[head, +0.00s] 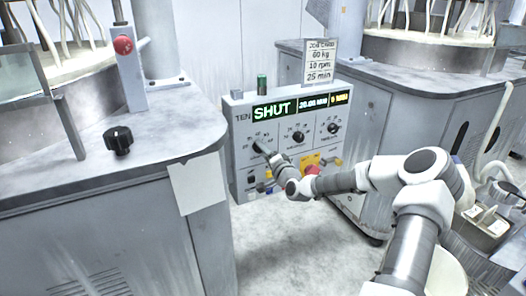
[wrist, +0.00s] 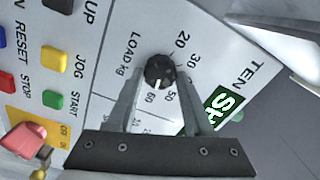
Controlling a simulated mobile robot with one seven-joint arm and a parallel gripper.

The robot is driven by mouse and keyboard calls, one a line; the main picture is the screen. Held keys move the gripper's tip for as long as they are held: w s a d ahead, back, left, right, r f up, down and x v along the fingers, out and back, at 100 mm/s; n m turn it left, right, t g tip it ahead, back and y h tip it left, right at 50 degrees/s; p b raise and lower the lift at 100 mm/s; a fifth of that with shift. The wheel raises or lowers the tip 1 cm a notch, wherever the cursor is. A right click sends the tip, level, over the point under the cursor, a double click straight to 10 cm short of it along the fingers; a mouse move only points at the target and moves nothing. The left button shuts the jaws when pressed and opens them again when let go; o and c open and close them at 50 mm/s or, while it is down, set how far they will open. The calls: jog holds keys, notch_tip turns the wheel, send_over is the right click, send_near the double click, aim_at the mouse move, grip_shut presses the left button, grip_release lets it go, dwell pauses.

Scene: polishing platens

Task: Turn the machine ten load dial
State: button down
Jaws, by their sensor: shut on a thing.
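The load dial (wrist: 159,72) is a small black round knob with a white mark, beside the words LOAD kg in the wrist view. Its mark points toward the 50 and 60 figures; which is closer I cannot tell. My gripper (head: 264,148) is at the upper left of the machine ten panel (head: 243,178). Its two fingers are shut on the dial, one on each side. In the head view my gripper hides most of the dial. The panel display (head: 272,110) reads SHUT in green.
A card (head: 319,63) above the panel reads 60 kg, 10 rpm, 25 min. A loose black knob (head: 118,140) stands on the left cabinet top.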

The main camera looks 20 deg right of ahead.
dwell(0.4)
jog(key=shift+c, duration=1.5)
grip_release()
jog(key=s+p, duration=0.3)
jog(key=s, duration=1.4)
jog(key=shift+s+d+p, duration=0.25)
jog(key=shift+d+p, duration=0.05)
jog(key=shift+p, duration=0.1)
